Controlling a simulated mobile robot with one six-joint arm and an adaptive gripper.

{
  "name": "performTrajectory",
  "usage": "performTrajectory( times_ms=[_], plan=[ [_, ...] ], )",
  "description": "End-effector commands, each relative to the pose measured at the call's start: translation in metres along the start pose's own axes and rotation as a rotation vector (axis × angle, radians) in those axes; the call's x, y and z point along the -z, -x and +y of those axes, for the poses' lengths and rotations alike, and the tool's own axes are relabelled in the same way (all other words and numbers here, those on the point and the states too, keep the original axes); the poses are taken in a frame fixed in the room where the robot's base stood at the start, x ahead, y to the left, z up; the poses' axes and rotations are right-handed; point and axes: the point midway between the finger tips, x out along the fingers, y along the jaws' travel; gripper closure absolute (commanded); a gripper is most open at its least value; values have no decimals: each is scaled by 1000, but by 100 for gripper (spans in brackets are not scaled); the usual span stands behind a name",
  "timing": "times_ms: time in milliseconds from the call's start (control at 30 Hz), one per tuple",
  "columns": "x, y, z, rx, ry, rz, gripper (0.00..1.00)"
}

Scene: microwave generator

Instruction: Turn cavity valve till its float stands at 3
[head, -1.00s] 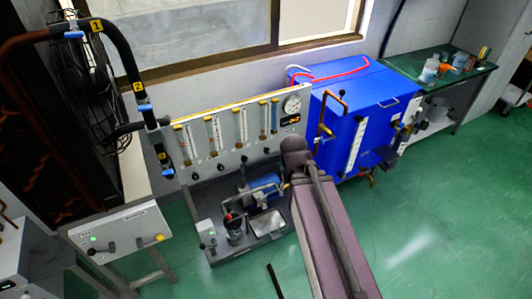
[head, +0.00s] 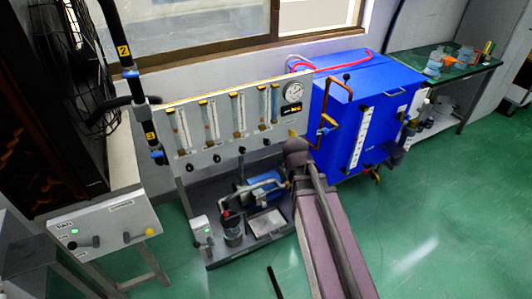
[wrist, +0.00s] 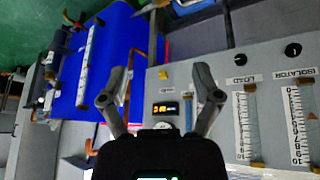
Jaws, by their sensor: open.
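The grey flowmeter panel (head: 160,115) stands in the head view with several upright tubes in a row, each with a dark knob below. The cavity label cannot be read in either view, so I cannot tell which valve it is. The wrist view shows the panel upside down. There the LOAD tube (wrist: 244,120) and ISOLATOR tube (wrist: 300,130) show, with the LOAD knob (wrist: 239,60) and ISOLATOR knob (wrist: 293,50) above them. My gripper (wrist: 160,85) is open and empty, in front of the panel's display end. Its fingers are hidden in the head view.
A blue cabinet (head: 395,95) stands right of the panel, with copper pipe (head: 330,95) between them. A pump (head: 262,188) sits on the base below the panel. A small control box (head: 105,232) stands front left. Green floor (head: 440,230) is clear at right.

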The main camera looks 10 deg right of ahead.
Motion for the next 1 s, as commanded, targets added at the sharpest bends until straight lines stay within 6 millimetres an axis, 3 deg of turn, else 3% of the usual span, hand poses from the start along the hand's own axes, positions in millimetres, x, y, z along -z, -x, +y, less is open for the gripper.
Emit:
performTrajectory(
  times_ms=[33,300,1000],
  plan=[
    [1,-20,0,-4,-12,36,19],
    [27,-68,2,-7,-73,233,19],
    [80,-164,-4,89,-168,727,19]
  ],
)
